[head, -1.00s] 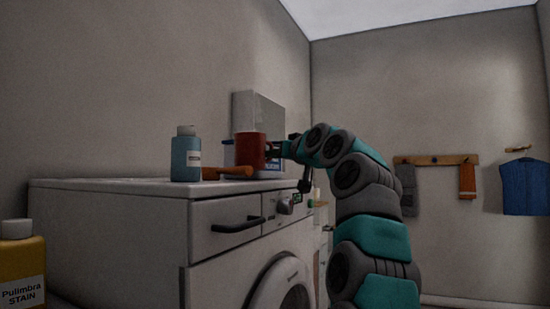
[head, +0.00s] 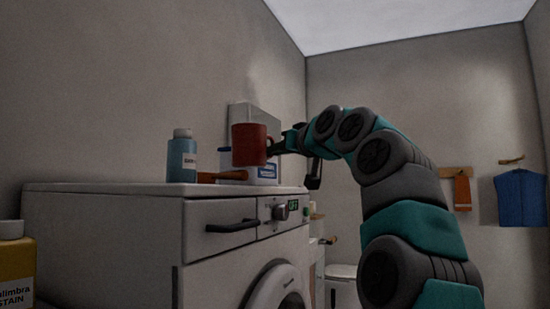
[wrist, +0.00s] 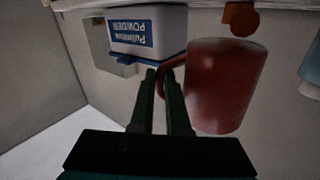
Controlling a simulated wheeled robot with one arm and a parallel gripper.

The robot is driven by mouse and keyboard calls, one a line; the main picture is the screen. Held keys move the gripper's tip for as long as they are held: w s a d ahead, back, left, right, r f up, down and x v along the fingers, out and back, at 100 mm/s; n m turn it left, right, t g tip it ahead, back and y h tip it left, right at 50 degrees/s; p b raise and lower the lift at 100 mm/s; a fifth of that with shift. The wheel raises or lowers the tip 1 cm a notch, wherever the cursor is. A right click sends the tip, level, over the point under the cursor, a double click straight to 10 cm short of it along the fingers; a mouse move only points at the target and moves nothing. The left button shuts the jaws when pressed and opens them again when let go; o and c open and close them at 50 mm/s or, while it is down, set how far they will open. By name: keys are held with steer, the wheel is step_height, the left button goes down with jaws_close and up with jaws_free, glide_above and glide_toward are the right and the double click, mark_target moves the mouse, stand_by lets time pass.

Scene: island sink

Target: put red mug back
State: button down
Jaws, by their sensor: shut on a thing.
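The red mug (head: 249,145) is upright in the head view, above the top of the white washing machine (head: 100,188), with its base apart from that top. In the wrist view the mug (wrist: 226,88) is to the right of my fingers, with its handle between them. My gripper (head: 277,149) is shut on the mug's handle from the right; its dark fingers (wrist: 163,82) show in the wrist view.
A white powder box (head: 264,173) with a blue label stands behind the mug. A blue bottle (head: 182,160) and an orange-brown handled thing (head: 222,176) are to the left. A yellow bottle (head: 14,265) is at the lower left.

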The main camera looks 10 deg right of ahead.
steer(key=s+b, duration=0.1)
steer(key=s, duration=0.6)
steer(key=shift+s+r, duration=0.25)
steer(key=shift+r, duration=0.2)
